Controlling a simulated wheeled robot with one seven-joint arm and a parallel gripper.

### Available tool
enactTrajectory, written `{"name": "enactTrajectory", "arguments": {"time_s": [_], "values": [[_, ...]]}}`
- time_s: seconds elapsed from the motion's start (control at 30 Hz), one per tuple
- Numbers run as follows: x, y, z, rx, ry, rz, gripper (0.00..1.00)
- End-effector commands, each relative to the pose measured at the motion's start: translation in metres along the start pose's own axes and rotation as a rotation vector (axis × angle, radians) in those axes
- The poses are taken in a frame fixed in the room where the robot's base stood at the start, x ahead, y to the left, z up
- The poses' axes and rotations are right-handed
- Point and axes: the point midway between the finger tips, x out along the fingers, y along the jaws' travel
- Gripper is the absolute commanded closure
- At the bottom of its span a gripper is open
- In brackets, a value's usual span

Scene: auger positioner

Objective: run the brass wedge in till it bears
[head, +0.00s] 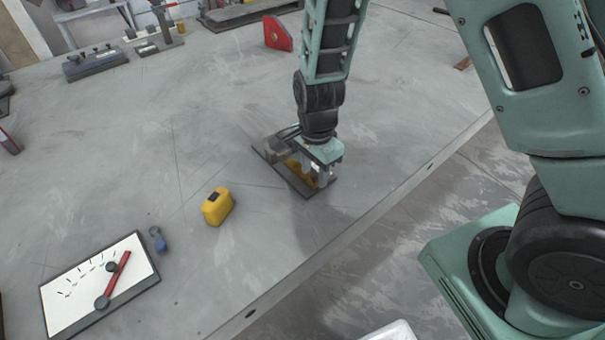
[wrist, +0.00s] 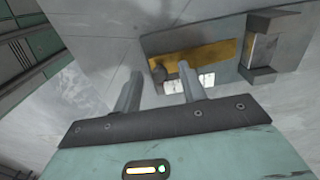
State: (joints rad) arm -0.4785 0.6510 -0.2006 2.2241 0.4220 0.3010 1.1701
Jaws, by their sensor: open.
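The brass wedge (head: 294,168) is a long yellow-brown bar lying on a dark base plate (head: 266,155) near the table's front edge. In the wrist view the brass wedge (wrist: 208,53) runs across the plate (wrist: 226,76) towards a grey block (wrist: 262,50) at the right. A dark knob (wrist: 158,73) stands at the wedge's left end. My gripper (head: 321,178) is over the plate's near end, partly hiding it. In the wrist view my gripper (wrist: 160,74) has its fingers apart, with the knob showing between and beyond the tips. I cannot tell the wedge's contact with the block.
A yellow case (head: 217,207), a small blue item (head: 158,240) and a white board with a red pointer (head: 125,262) are on the table at left. A red block (head: 277,34) stands farther back. The table around the plate is mostly clear; its front edge is close by.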

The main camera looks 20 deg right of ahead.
Motion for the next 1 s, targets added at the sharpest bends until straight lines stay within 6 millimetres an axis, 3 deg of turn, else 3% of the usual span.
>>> {"name": "enactTrajectory", "arguments": {"time_s": [0.07,0.2,0.23,1.0], "values": [[-0.0005,0.0,0.0,0.0,0.0,0.0,0.59],[-0.0005,0.0,0.0,0.0,0.0,0.0,0.98],[-0.0005,0.0,0.0,0.0,0.0,0.0,1.0],[-0.0008,-0.009,-0.0002,0.0,0.0,-0.001,1.0]]}}
